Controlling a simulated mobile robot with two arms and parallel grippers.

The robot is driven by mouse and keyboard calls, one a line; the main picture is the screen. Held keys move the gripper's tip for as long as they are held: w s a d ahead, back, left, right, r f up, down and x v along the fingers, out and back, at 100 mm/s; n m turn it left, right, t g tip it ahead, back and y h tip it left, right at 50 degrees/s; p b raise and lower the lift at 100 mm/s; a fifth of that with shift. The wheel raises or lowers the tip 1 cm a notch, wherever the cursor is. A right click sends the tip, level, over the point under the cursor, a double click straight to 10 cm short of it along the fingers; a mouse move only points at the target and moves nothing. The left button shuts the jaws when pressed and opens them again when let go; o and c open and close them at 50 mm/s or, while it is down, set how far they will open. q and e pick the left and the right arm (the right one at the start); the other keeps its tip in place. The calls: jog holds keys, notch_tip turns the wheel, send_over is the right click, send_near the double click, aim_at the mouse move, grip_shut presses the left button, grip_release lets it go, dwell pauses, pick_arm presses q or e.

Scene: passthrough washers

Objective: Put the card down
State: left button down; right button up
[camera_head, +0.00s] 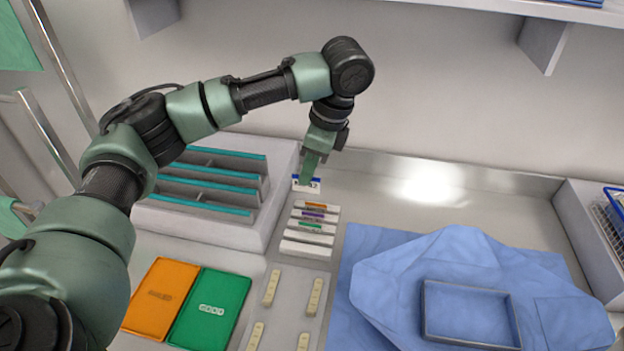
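My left gripper (311,172) reaches down at the back of the counter, behind a small rack. A small white card (300,186) with blue and dark marks is at its fingertips, and the fingers look closed on it. The fingers hide part of the card. I cannot tell whether its lower edge touches the surface below. The rack (292,256) just in front holds several white strips, some with orange, purple and green labels. My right gripper is not in view.
A grey divided bin (205,222) with teal edges stands left of the rack. Orange (160,298) and green (209,310) panels lie in front of it. Blue cloth with a blue tray (470,342) covers the right front. The metal counter (500,205) behind it is clear.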

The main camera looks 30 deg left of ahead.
pick_arm(q)
jog(key=shift+r, duration=0.3)
jog(key=s+d+f+n+g+h+b, duration=0.1)
jog(key=s+d+f+n, duration=0.2)
jog(key=s+f+n, duration=0.2)
jog(key=s+d+f+n+g+h+b, duration=0.1)
jog(key=s+f+n, duration=0.4)
jog(key=s+n, duration=0.5)
jog(key=shift+d+h+b, duration=0.3)
jog(key=shift+d+h, duration=0.3)
jog(key=shift+d, duration=0.55)
